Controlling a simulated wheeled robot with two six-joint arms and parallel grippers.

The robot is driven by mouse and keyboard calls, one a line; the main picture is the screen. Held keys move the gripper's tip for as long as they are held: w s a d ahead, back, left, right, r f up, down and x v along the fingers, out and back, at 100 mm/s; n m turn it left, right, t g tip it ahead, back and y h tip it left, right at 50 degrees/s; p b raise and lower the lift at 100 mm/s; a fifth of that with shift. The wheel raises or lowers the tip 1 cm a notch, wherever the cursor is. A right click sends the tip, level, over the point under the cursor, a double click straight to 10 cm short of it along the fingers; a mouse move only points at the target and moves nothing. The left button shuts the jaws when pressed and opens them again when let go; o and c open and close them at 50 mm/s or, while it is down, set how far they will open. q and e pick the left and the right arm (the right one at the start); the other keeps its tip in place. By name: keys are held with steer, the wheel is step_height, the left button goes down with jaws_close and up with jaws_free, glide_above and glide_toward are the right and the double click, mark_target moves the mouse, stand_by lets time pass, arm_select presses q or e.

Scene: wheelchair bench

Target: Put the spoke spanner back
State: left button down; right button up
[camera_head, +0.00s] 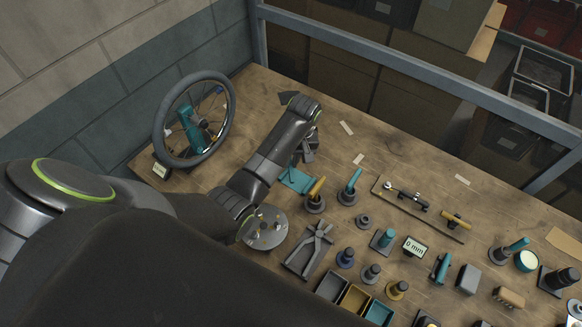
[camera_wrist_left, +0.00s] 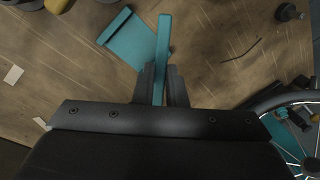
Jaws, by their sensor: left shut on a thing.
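My left gripper (camera_head: 308,154) is over the bench between the spoked wheel and the rows of tools. In the left wrist view its two dark fingers (camera_wrist_left: 160,72) are shut on a slim teal bar, which I take to be the spoke spanner (camera_wrist_left: 164,32). The bar sticks out beyond the fingertips. A flat teal holder (camera_wrist_left: 122,32) lies beside the bar in that view; the head view shows it just below the gripper (camera_head: 297,180). Whether bar and holder touch, I cannot tell. In the head view the fingers mostly hide the bar. My right gripper is not in view.
The spoked wheel (camera_head: 231,112) stands at the bench's left end. Pliers (camera_head: 318,243), a yellow-handled tool (camera_head: 317,188) and a teal-handled tool (camera_head: 352,182) are close right of the arm. Bare wood (camera_head: 365,125) is behind.

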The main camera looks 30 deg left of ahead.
arm_select(q)
steer(key=shift+w+a+r, duration=0.1)
steer(key=shift+a+r, duration=0.05)
steer(key=shift+r, duration=0.35)
steer(key=shift+w+a+r+h+b, duration=0.15)
steer(key=shift+r+h+b, duration=0.15)
steer(key=shift+h, duration=0.25)
steer(key=shift+s+a+r+h+b, duration=0.1)
steer(key=shift+r+h+b, duration=0.15)
steer(key=shift+h, duration=0.3)
step_height(320, 180, down, 5)
steer(key=shift+d+r+p, duration=0.1)
steer(key=shift+r+p, duration=0.1)
steer(key=shift+p, duration=0.2)
steer(key=shift+f, duration=2.55)
steer(key=shift+f, duration=0.4)
steer(key=c, duration=1.5)
jaws_free()
